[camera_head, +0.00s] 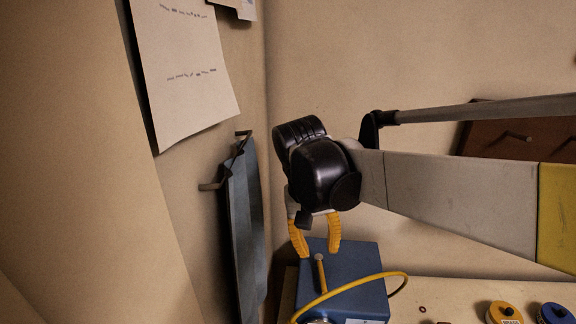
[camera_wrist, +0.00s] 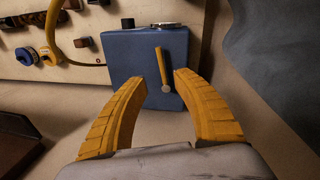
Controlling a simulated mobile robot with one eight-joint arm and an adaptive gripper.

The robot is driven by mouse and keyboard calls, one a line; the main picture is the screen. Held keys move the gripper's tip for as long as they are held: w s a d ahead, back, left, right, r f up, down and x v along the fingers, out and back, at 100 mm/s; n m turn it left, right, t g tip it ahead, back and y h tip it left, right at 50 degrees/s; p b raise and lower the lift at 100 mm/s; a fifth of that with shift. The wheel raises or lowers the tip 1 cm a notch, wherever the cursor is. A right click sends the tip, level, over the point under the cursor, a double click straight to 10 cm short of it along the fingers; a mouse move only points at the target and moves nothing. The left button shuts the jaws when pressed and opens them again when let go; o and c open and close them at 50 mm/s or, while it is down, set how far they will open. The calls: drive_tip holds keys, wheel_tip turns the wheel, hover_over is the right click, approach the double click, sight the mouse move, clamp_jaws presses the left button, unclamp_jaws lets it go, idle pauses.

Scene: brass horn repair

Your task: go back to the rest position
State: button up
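My gripper (camera_head: 318,250) points down in front of the back wall, with its two yellow fingers apart and nothing seen held between them. In the wrist view my gripper (camera_wrist: 162,80) also shows a clear gap between the fingertips. Beyond the tips is a blue box (camera_head: 370,262) with a short yellow lever (camera_head: 322,275) ending in a pale round knob. In the wrist view the blue box (camera_wrist: 125,60) fills the upper middle, and the lever (camera_wrist: 160,62) lines up with the gap. I cannot tell the exact distance from the fingertips to the knob.
A yellow hose (camera_head: 350,287) curves over the box. Yellow (camera_head: 504,313) and blue (camera_head: 555,314) round containers stand on the bench (camera_head: 445,291) at right. A blue-grey cloth (camera_head: 243,225) hangs from a hook at left, below a paper sheet (camera_head: 188,85). A brown board (camera_head: 490,130) is behind my arm.

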drive_tip(key=s+d+f+t+y+b, duration=0.2)
drive_tip(key=s+d+f+t+b, duration=0.5)
drive_tip(key=s+d+f, duration=0.1)
drive_tip(key=shift+s+d, duration=0.6)
drive_tip(key=shift+s, duration=0.5)
